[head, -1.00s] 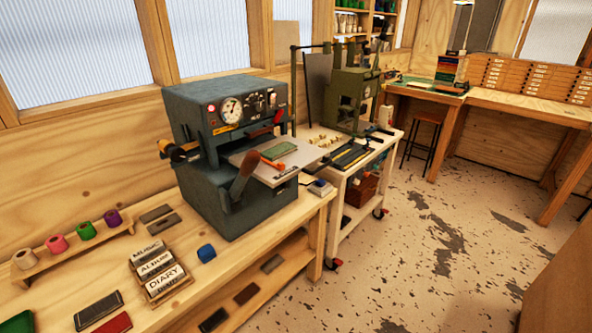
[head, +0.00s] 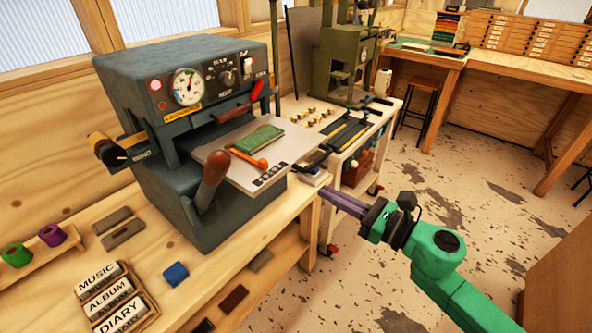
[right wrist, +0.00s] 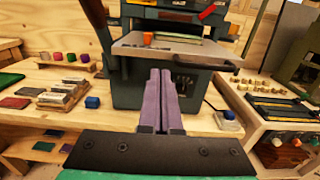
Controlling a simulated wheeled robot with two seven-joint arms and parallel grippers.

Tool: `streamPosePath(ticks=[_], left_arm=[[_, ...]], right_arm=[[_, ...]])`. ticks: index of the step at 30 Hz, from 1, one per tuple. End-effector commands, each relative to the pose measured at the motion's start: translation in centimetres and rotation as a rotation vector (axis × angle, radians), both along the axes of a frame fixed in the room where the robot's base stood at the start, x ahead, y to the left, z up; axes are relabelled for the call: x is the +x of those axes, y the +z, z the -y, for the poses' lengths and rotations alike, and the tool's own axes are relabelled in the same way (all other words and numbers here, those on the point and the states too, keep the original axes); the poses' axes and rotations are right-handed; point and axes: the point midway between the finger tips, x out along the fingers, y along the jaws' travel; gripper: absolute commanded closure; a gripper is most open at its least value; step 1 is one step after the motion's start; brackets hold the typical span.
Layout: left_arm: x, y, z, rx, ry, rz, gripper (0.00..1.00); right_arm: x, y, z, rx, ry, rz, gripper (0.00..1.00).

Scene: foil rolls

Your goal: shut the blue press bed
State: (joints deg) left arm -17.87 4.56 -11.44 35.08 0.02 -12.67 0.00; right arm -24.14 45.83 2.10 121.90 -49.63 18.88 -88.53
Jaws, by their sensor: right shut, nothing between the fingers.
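The blue-grey press (head: 185,130) stands on the wooden bench. Its flat grey bed (head: 225,161) sticks out of the front, pulled out. My left gripper is not in view.
Labelled type blocks (head: 103,293), a small blue block (head: 175,273) and thread spools (head: 52,235) lie on the bench at left. A white cart (head: 345,150) with tools and a green press (head: 345,60) stands at right. The floor in front is clear.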

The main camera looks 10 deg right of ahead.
Motion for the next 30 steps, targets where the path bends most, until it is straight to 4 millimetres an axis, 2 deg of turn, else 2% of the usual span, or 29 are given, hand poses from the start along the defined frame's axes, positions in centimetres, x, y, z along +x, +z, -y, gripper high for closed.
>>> streamPosePath(ticks=[1, 4, 12, 17, 30], left_arm=[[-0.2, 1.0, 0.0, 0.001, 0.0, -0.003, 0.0], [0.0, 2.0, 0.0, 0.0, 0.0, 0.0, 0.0], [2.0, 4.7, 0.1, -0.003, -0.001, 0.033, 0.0], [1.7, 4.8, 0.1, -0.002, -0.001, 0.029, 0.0], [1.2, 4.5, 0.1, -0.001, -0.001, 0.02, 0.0]], right_arm=[[0.9, 0.7, -0.6, 0.002, -0.001, 0.004, 1.0], [2.5, 0.8, -1.9, 0.001, -0.002, 0.003, 1.0], [6.3, 0.6, -5.0, 0.005, -0.004, 0.0, 1.0], [7.0, 0.1, -5.7, 0.003, -0.003, -0.001, 1.0], [7.1, 0.0, -5.8, 0.003, -0.002, -0.001, 1.0]])
